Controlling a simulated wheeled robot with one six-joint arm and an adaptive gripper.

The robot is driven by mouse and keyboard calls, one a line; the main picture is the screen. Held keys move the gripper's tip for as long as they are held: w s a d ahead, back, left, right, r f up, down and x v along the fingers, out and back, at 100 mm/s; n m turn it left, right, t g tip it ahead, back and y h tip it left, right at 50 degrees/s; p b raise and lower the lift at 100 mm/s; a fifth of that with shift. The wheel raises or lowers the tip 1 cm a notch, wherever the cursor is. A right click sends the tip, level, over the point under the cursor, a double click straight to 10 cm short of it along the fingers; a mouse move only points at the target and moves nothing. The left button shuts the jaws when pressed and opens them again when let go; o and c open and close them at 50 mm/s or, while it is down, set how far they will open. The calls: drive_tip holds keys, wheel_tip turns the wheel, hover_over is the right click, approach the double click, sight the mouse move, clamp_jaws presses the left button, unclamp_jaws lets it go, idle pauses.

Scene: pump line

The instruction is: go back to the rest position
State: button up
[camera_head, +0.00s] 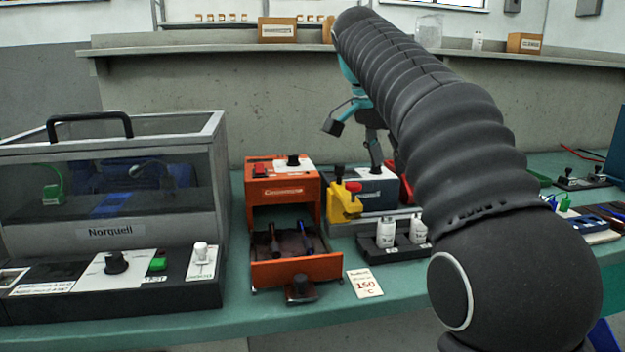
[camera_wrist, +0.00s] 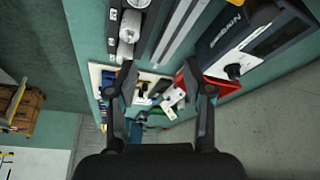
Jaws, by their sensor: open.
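My gripper (camera_head: 354,138) hangs high above the bench in the camera_head view, beyond the yellow clamp. Its teal and black parts show partly behind my dark, sleeved arm. In the camera_wrist view my gripper (camera_wrist: 162,80) has its two black fingers spread wide apart with nothing between them. A white board with small tools (camera_wrist: 148,80) and a red bin (camera_wrist: 187,92) lie below and beyond the fingertips. The gripper looks apart from the bench. My arm hides much of the bench's right side in the camera_head view.
An orange unit with an open drawer (camera_head: 297,270) stands mid-bench. The grey-framed glass-fronted Norquell box (camera_head: 110,233) stands left. A yellow clamp (camera_head: 345,203), a dark-blue box (camera_head: 372,190) and white bottles (camera_head: 386,233) stand near my arm. A wall shelf (camera_head: 220,47) runs behind.

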drive_tip(key=s+f+n, duration=0.2)
drive_tip(key=s, duration=0.2)
drive_tip(key=s+d+f+n+t+y, duration=0.1)
drive_tip(key=s+f+n, duration=0.1)
drive_tip(key=s, duration=0.3)
drive_tip(key=s+d+f+n+y, duration=0.1)
drive_tip(key=s+f+n, duration=0.1)
drive_tip(key=s+f, duration=0.2)
drive_tip(key=shift+s+d+f, duration=0.2)
drive_tip(key=shift+s, duration=0.05)
drive_tip(key=s+f+n+t+y, duration=0.1)
drive_tip(key=s+f+n, duration=0.4)
drive_tip(key=s+f, duration=0.9)
wheel_tip(320, 180, down, 4)
drive_tip(key=shift+s+a+r+t+y, duration=0.2)
drive_tip(key=shift+t+y, duration=0.2)
drive_tip(key=shift+t, duration=0.2)
